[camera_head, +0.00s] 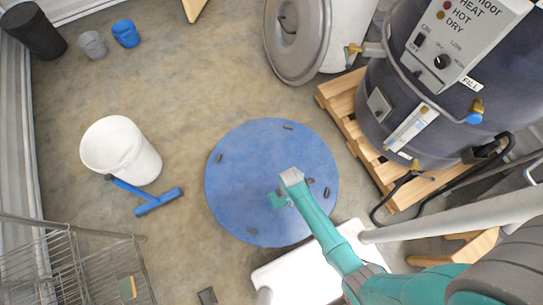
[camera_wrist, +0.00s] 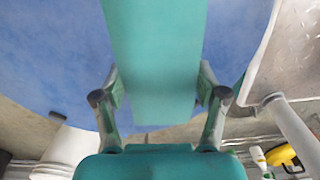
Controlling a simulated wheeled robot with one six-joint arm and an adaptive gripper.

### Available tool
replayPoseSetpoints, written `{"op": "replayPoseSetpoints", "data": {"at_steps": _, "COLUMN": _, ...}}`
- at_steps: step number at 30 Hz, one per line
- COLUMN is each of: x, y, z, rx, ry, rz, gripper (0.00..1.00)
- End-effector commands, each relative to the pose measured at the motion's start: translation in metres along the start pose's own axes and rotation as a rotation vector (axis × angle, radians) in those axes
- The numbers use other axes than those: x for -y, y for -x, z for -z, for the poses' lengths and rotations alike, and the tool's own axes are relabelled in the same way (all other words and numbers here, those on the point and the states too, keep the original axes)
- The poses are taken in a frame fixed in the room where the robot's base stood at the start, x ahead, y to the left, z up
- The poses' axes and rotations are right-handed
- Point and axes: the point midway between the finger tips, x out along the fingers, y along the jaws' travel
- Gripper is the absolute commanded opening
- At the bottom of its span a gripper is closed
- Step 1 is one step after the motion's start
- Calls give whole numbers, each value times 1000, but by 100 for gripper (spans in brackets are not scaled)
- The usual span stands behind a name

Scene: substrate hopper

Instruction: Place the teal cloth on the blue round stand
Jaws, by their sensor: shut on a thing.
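The blue round stand (camera_head: 240,165) is a wide flat blue disc at the middle of the head view, with several small dark pieces around its top. Its blue surface also fills much of the wrist view's upper background (camera_wrist: 50,60). My gripper (camera_head: 284,194) is over the right part of the stand. In the wrist view my gripper (camera_wrist: 158,90) is shut on the teal cloth (camera_wrist: 155,45), a flat strip between the two fingers. In the head view a small teal patch of the cloth (camera_head: 276,201) shows against the blue; the rest is hidden. I cannot tell whether it touches the stand.
A wire cart (camera_head: 80,265) is at lower left. A white panel (camera_head: 300,275) lies below the stand. A large dark hopper (camera_head: 400,75) on a wooden pallet (camera_head: 340,100) is at right.

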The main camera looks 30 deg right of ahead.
Motion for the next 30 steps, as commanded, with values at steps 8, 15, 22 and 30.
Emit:
{"op": "replayPoseSetpoints", "data": {"at_steps": 8, "x": 9, "y": -19, "z": -1, "rx": 0, "ry": 98, "rz": 2, "gripper": 37}}
{"op": "replayPoseSetpoints", "data": {"at_steps": 15, "x": 8, "y": -55, "z": -1, "rx": 0, "ry": 96, "rz": 0, "gripper": 37}}
{"op": "replayPoseSetpoints", "data": {"at_steps": 22, "x": 8, "y": -69, "z": -1, "rx": 0, "ry": 96, "rz": 0, "gripper": 37}}
{"op": "replayPoseSetpoints", "data": {"at_steps": 30, "x": 9, "y": -96, "z": -1, "rx": 0, "ry": 95, "rz": 1, "gripper": 37}}
